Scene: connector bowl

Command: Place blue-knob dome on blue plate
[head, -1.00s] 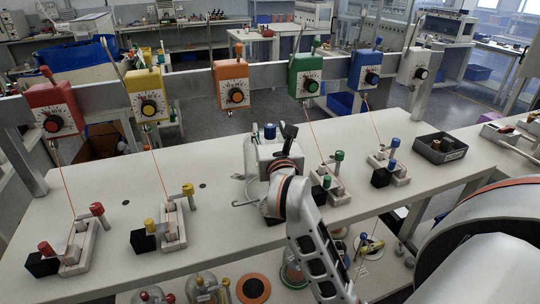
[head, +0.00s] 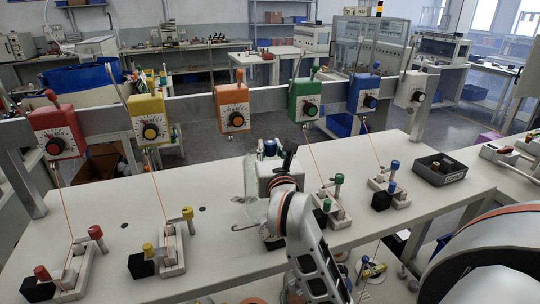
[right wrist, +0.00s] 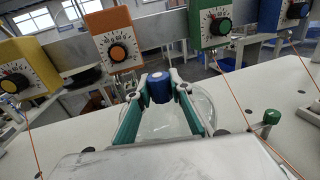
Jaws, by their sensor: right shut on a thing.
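My right gripper (head: 269,152) is shut on the blue knob (right wrist: 160,87) of a clear dome. In the right wrist view its two green-sided fingers (right wrist: 160,98) press the knob from both sides. The clear glass of the dome (right wrist: 165,125) hangs below the knob, partly hidden by the fingers and the gripper body. In the head view the dome's glass (head: 251,178) shows left of the gripper, above the white table. I cannot make out the blue plate in either view. My left gripper is not in view.
The white table (head: 200,250) carries small fixtures with red, yellow, green and blue knobs. Colored dial boxes, such as the orange one (head: 232,108), hang on a rail behind. A dark tray (head: 440,169) stands at the right. A lower shelf is cut off at the bottom.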

